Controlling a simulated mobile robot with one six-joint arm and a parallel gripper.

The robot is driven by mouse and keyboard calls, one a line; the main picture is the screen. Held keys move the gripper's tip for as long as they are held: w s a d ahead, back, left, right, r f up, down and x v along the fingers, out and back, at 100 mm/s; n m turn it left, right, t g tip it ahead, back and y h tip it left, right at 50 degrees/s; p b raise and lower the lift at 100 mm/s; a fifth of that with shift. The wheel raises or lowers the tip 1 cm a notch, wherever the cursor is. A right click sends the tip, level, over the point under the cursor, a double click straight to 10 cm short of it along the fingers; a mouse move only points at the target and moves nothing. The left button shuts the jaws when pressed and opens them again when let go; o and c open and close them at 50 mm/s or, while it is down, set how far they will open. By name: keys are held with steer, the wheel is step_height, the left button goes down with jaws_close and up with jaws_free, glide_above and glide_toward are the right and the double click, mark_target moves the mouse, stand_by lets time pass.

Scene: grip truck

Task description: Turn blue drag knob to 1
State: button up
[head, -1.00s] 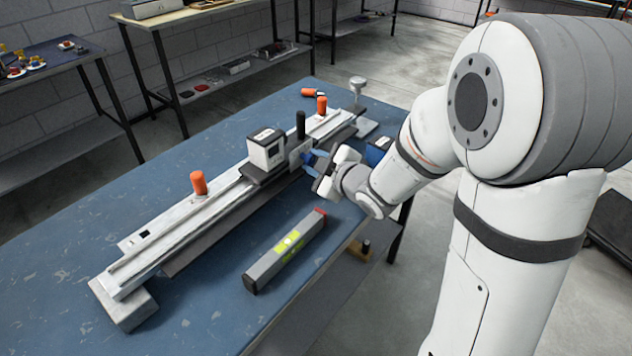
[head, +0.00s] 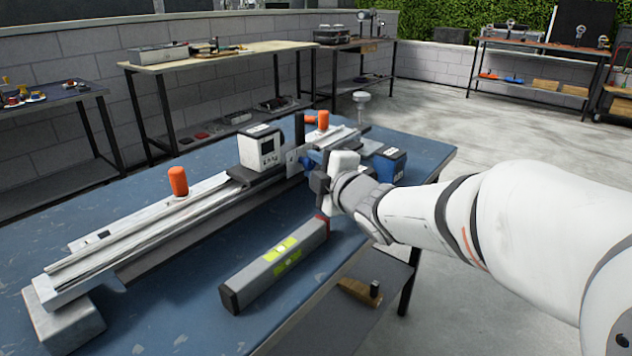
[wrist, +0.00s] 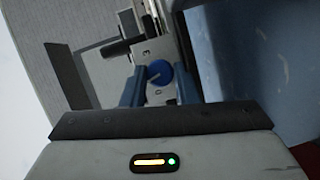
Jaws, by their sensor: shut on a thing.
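The blue drag knob (wrist: 158,73) sits on a light plate (wrist: 168,47) in the wrist view. A pale pointer line on it points toward the lower left. Small marks show on the plate above and below the knob, too small to read surely. My gripper (wrist: 159,80) has its blue fingers on either side of the knob, shut on it. In the head view my gripper (head: 306,164) is at the front of the carriage plate (head: 293,160) on the rail, and the knob is hidden there.
The long rail (head: 130,232) lies across the blue table (head: 165,325), with a white display box (head: 262,147) and orange handles (head: 178,181). A grey level (head: 275,265) lies in front. A blue box (head: 390,164) stands behind my wrist.

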steer(key=shift+b, duration=0.3)
steer(key=o, duration=1)
steer(key=shift+f, duration=0.1)
steer(key=shift+p, duration=0.5)
